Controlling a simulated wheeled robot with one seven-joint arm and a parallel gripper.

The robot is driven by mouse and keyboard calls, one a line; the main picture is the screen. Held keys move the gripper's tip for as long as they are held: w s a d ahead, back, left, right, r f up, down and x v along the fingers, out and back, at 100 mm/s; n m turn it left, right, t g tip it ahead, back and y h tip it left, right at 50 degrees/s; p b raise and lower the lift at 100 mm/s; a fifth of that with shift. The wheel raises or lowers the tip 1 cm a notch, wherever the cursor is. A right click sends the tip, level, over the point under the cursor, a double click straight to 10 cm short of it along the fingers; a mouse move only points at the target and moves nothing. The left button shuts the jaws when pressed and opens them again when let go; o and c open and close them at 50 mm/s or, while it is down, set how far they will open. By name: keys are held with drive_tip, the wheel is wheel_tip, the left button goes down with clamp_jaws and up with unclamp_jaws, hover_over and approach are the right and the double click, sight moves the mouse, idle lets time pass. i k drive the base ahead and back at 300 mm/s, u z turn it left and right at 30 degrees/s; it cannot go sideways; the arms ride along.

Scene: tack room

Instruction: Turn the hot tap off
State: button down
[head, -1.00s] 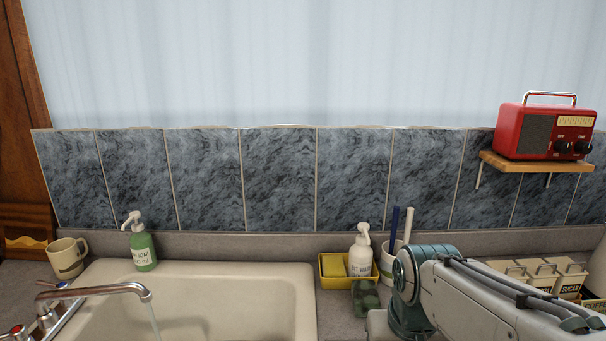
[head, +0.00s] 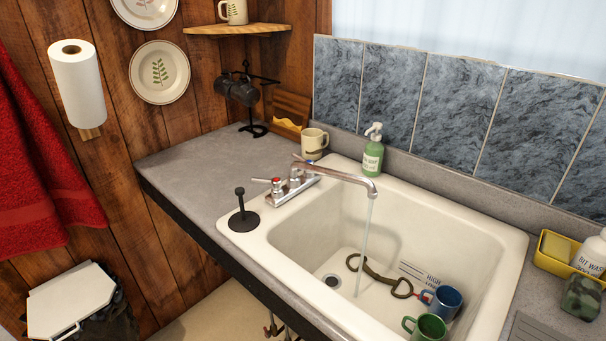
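The chrome mixer tap (head: 338,175) stands on the left rim of the cream sink (head: 490,262), with its spout reaching over the basin. A stream of water (head: 363,250) falls from the spout. The hot tap handle (head: 276,184), marked red, is on the near side of the tap body. The other handle (head: 299,158) is on the far side, partly hidden behind the spout. My gripper is not in view, so its state does not show.
A black plunger-like stopper (head: 242,214) stands close to the hot handle. A mug (head: 314,146) and green soap bottle (head: 372,155) stand behind. The sink holds a bit (head: 378,277), a blue mug (head: 446,300) and a green mug (head: 427,327). The left counter (head: 205,178) is mostly clear.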

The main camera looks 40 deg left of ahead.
sight(275, 183)
drive_tip(key=k, duration=0.8)
drive_tip(key=z, duration=0.75)
drive_tip(key=i, duration=0.75)
drive_tip(key=u, duration=2.8)
drive_tip(key=i, duration=0.5)
drive_tip(key=z, duration=0.1)
drive_tip(key=k, duration=0.5)
drive_tip(key=u, duration=1.05)
drive_tip(key=i, duration=0.65)
